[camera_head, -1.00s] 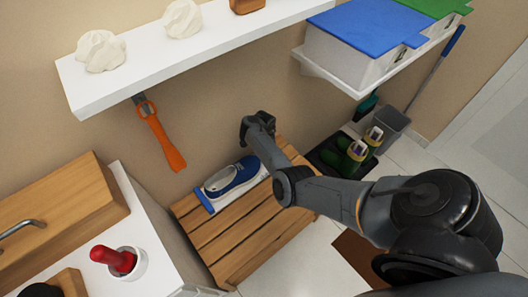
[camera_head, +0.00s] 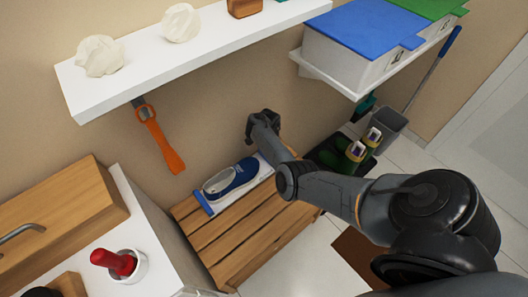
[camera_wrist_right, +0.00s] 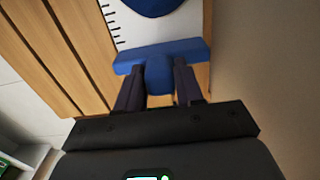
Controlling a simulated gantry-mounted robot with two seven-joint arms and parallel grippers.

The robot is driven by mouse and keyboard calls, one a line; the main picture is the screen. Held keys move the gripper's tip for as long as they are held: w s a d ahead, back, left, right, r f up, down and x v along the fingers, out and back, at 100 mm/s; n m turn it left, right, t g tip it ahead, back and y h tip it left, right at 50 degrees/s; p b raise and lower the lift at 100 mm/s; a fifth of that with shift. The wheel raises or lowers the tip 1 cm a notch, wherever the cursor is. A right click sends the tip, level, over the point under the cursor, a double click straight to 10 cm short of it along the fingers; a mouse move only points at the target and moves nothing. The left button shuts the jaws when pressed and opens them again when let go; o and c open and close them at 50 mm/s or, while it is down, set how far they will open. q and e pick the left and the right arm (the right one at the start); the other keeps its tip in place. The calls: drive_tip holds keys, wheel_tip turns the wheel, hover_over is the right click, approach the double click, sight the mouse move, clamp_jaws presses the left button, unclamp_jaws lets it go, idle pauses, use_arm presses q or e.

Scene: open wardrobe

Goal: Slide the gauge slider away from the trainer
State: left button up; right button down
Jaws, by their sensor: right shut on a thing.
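The blue trainer (camera_head: 232,178) lies on a white gauge board with a blue end bar (camera_head: 202,203), on the wooden bench. In the right wrist view the trainer's tip (camera_wrist_right: 153,5) shows at the top, above the white board with black tick marks (camera_wrist_right: 125,35). The blue gauge slider (camera_wrist_right: 160,52) lies across the board, apart from the trainer by a white strip. My right gripper (camera_wrist_right: 159,88) is shut on the slider's tab. In the head view my right arm hides its fingertips and the slider. My left gripper is not in view.
The slatted bench (camera_head: 240,232) stands against the beige wall. A white shelf (camera_head: 165,65) is above it, with an orange-handled tool (camera_head: 160,140) hanging below. A white cabinet (camera_head: 150,235) is at the left.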

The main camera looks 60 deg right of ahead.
drive_tip(key=shift+s+d, duration=0.1)
drive_tip(key=shift+d, duration=0.05)
drive_tip(key=c, duration=1)
unclamp_jaws()
drive_tip(key=shift+o, duration=1)
drive_tip(key=shift+d, duration=0.2)
drive_tip(key=shift+a, duration=0.1)
drive_tip(key=shift+r, duration=0.15)
drive_tip(key=shift+r+p, duration=0.3)
drive_tip(key=shift+r, duration=0.05)
wheel_tip(320, 180, up, 10)
drive_tip(key=p, duration=0.6)
